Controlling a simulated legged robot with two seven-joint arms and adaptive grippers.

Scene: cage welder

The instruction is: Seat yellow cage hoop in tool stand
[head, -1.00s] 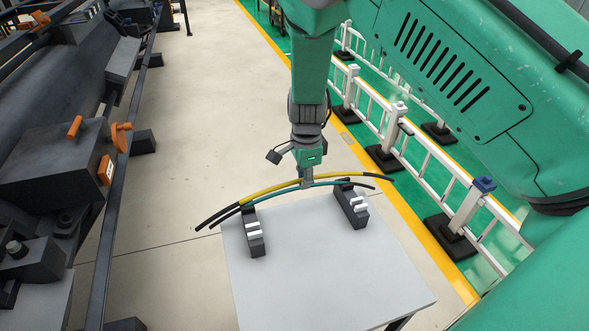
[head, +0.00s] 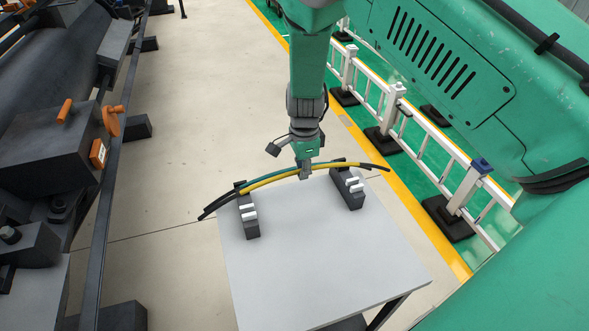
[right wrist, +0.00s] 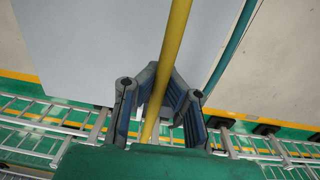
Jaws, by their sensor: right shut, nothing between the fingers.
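The yellow hoop (head: 270,180) is a shallow arc with dark ends, lying across the far ends of the stand's two dark blocks, left (head: 249,221) and right (head: 348,190). A teal hoop (head: 258,177) runs close behind it. Whether the yellow hoop sits down in a slot cannot be told. My right gripper (head: 305,174) points down at the hoop's middle and is shut. In the right wrist view, the yellow hoop (right wrist: 174,42) runs along the line of the fingers (right wrist: 157,100), and the teal hoop (right wrist: 232,48) is to the right. My left gripper is not in view.
The blocks stand on a grey table (head: 325,255) with a bare front half. Dark machinery (head: 55,150) with orange handles fills the left side. A white railing (head: 400,125) runs along the right, past a yellow floor line. Open floor lies between.

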